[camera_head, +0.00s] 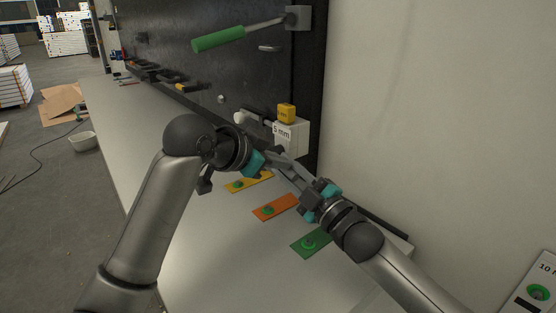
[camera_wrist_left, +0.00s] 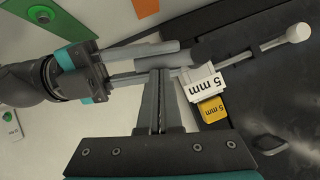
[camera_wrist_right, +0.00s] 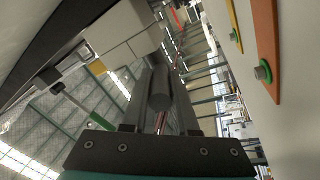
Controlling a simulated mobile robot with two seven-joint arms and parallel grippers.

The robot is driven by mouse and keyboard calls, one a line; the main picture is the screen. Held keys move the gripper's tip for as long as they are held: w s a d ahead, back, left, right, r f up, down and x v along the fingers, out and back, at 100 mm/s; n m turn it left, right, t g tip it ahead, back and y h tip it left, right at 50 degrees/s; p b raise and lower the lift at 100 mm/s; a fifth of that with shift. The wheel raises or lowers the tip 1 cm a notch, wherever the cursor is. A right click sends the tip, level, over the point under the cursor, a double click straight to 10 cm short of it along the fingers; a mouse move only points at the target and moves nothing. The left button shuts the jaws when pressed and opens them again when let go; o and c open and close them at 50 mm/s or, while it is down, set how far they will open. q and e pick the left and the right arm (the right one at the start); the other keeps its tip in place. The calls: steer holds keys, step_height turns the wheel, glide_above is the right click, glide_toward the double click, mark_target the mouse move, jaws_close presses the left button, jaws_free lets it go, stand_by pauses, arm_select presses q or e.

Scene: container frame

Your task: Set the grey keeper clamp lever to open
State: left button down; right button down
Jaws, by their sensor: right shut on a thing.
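The grey keeper clamp lever (camera_wrist_right: 160,90) shows as a dark grey round bar between the fingers of my right gripper (camera_wrist_right: 160,85) in the right wrist view. My right gripper is shut on it. In the left wrist view the lever (camera_wrist_left: 182,54) lies beside the white 5 mm block (camera_wrist_left: 199,86), largely covered by the right fingers. My left gripper (camera_wrist_left: 160,73) has its fingers together, with the tips close to the lever. Whether they touch it is unclear. In the head view both grippers meet in front of the block (camera_head: 286,137), hiding most of the lever.
A yellow 5 mm block (camera_head: 286,113) sits on the white block. A green-handled lever (camera_head: 218,39) is higher on the black board. Yellow (camera_head: 240,186), orange (camera_head: 284,204) and green (camera_head: 304,250) plates lie on the bench below the arms.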

arm_select(q)
steer(key=shift+a+f, duration=0.1)
steer(key=shift+f, duration=0.5)
arm_select(e)
steer(key=shift+s+a, duration=0.1)
steer(key=c, duration=1)
jaws_free()
steer(key=o, duration=0.3)
steer(key=shift+r, duration=0.15)
